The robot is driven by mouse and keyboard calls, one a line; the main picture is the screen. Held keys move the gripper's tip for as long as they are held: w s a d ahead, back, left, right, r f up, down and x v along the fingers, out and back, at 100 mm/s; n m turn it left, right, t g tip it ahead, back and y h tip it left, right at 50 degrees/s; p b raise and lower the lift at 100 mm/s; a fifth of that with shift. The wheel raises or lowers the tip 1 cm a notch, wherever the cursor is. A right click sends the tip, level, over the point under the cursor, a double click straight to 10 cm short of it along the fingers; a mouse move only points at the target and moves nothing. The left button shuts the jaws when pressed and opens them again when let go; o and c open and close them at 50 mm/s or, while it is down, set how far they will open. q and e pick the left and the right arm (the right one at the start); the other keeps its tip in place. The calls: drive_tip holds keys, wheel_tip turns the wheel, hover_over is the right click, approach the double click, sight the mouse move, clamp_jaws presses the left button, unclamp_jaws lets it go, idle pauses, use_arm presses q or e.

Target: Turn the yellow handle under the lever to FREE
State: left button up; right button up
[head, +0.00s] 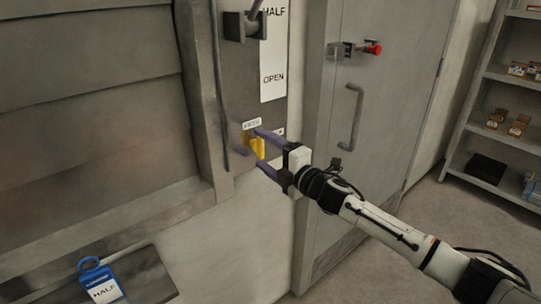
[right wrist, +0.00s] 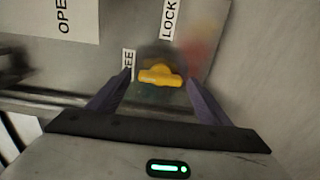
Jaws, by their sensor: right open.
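The yellow handle (head: 257,149) sits on the grey panel below the lever (head: 246,23). It stands roughly upright in the head view, below a small label (head: 252,124). In the right wrist view the handle (right wrist: 160,76) lies crosswise, with the partly hidden FREE label (right wrist: 128,62) to its left and the LOCK label (right wrist: 170,18) above it. My right gripper (head: 259,148) is open, with its purple fingers on either side of the handle. I cannot tell whether they touch it. My left gripper is not in view.
A white HALF/OPEN strip (head: 273,52) runs beside the lever. A grey door (head: 385,100) with a bar handle and red-tipped latch (head: 373,48) is to the right. A blue HALF tag (head: 101,286) rests on a ledge at lower left. Shelves (head: 487,110) stand far right.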

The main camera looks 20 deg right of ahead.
drive_tip(key=v, duration=1)
drive_tip(key=shift+b, duration=0.45)
drive_tip(key=s+a+f+m+g+h, duration=0.1)
drive_tip(key=s+a+f+m+g, duration=0.15)
drive_tip(key=s+f+m, duration=0.55)
drive_tip(key=s+a+f+m+g+h, duration=0.1)
drive_tip(key=s+a+f+m, duration=0.2)
drive_tip(key=f, duration=0.9)
drive_tip(key=s+a+f+m+g+h, duration=0.1)
drive_tip(key=s+f+m+g, duration=0.1)
drive_tip(key=s+f+m, duration=0.2)
drive_tip(key=s+a+f+m+g, duration=0.1)
drive_tip(key=s+f+m+g, duration=0.2)
drive_tip(key=s+f, duration=0.8)
drive_tip(key=s+m, duration=0.2)
drive_tip(key=s, duration=0.6)
drive_tip(key=shift+a+h, duration=0.25)
drive_tip(key=shift+h, duration=0.15)
